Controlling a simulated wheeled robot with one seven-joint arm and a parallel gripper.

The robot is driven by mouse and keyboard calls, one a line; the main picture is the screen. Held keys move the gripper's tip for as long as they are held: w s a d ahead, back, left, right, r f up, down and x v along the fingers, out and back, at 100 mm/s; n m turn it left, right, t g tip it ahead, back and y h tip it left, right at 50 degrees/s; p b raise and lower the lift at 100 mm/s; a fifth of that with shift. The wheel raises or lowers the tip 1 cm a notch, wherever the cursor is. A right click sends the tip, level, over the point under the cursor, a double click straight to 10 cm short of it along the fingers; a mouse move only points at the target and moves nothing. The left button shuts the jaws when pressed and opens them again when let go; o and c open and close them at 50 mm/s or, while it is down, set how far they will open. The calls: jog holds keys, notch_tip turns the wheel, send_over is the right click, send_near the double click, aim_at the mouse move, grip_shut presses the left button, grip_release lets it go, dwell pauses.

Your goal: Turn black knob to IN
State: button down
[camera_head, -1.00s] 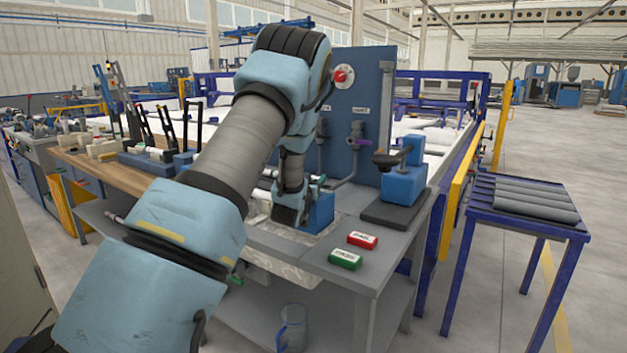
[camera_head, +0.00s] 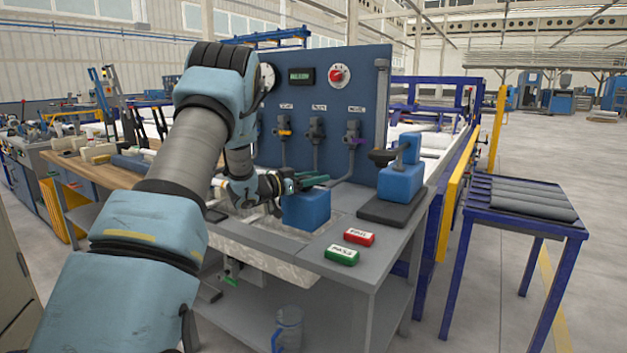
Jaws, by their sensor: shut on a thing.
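My gripper (camera_head: 292,185) is at the near left blue block (camera_head: 307,212), low over the bench and pointing right. It is shut on a small dark part at the block's top, mostly hidden by the fingers. I cannot tell whether this part is the black knob. A second blue block (camera_head: 401,183) stands on a dark base at the right, with a post and a black round knob-like part (camera_head: 384,157) on its left side. No IN marking is readable.
A blue-grey panel (camera_head: 352,85) behind carries a red knob (camera_head: 338,74), a display and several valves, one with a purple handle (camera_head: 359,141). Red (camera_head: 359,237) and green (camera_head: 341,256) labelled boxes lie at the bench's front. A blue table (camera_head: 480,209) with grey pipes stands right.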

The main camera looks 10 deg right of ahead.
jog(key=shift+s+d+m+g+h, duration=0.1)
jog(key=shift+s+m+g+h, duration=0.1)
jog(key=shift+m+g, duration=0.75)
jog(key=shift+s+a+m+g+h, duration=0.15)
jog(key=shift+m+g, duration=0.35)
jog(key=shift+g, duration=0.8)
jog(key=shift+s+d+m+g+h, duration=0.15)
jog(key=shift+s+m+g+h, duration=0.1)
jog(key=shift+m+g, duration=0.7)
jog(key=shift+g, duration=0.5)
jog(key=shift+c, duration=1.4)
grip_release()
jog(key=a+b, duration=0.1)
jog(key=a, duration=0.4)
jog(key=a+b, duration=0.1)
jog(key=a, duration=0.4)
jog(key=shift+w+a, duration=0.2)
jog(key=shift+a, duration=0.2)
